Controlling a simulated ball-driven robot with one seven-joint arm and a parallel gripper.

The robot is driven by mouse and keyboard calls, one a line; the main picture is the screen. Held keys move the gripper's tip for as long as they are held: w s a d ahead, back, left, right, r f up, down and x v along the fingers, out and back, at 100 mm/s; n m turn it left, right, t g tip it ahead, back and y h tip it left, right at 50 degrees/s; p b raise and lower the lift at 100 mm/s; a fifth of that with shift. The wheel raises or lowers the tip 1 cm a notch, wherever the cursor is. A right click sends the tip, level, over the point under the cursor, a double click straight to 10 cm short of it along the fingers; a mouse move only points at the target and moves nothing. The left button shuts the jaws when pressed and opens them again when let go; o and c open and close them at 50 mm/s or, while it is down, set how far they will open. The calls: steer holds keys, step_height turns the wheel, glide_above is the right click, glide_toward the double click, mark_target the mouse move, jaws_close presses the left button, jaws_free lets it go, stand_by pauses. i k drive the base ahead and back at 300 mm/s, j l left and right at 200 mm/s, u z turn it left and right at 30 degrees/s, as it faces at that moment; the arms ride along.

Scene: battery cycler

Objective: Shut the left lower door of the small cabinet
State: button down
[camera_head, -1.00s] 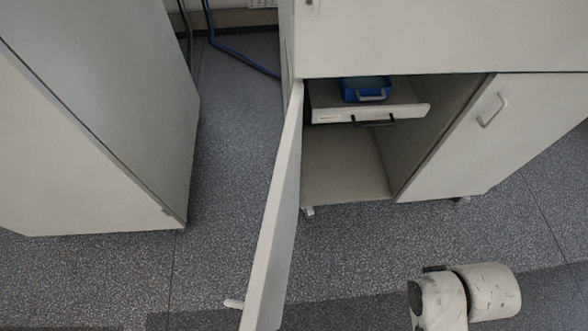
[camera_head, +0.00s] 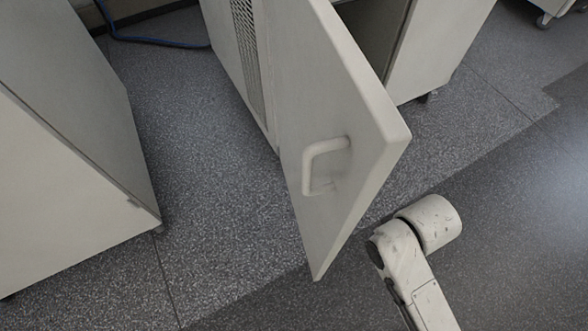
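The small cabinet (camera_head: 238,75) stands at the top middle, its vented side panel turned partly toward me. Its left lower door (camera_head: 335,110) is swung wide open and juts out toward me, with its outer face and the white loop handle (camera_head: 318,165) in view. The door hides most of the cabinet's inside; only a dark strip of the opening shows to its right. My arm (camera_head: 415,260) reaches in from the bottom right, apart from the door and to its right. My gripper is not in view.
A large pale cabinet (camera_head: 70,130) stands on the left. Speckled grey floor (camera_head: 205,170) lies open between it and the door, and more floor is free on the right. A blue cable (camera_head: 150,40) lies at the back. A castered unit (camera_head: 550,10) is at the top right.

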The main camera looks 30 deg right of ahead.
mark_target(341, 134)
steer(key=j+u, duration=0.2)
steer(key=j, duration=0.5)
steer(key=i+j+u, duration=0.25)
steer(key=j, duration=0.4)
steer(key=k, duration=0.1)
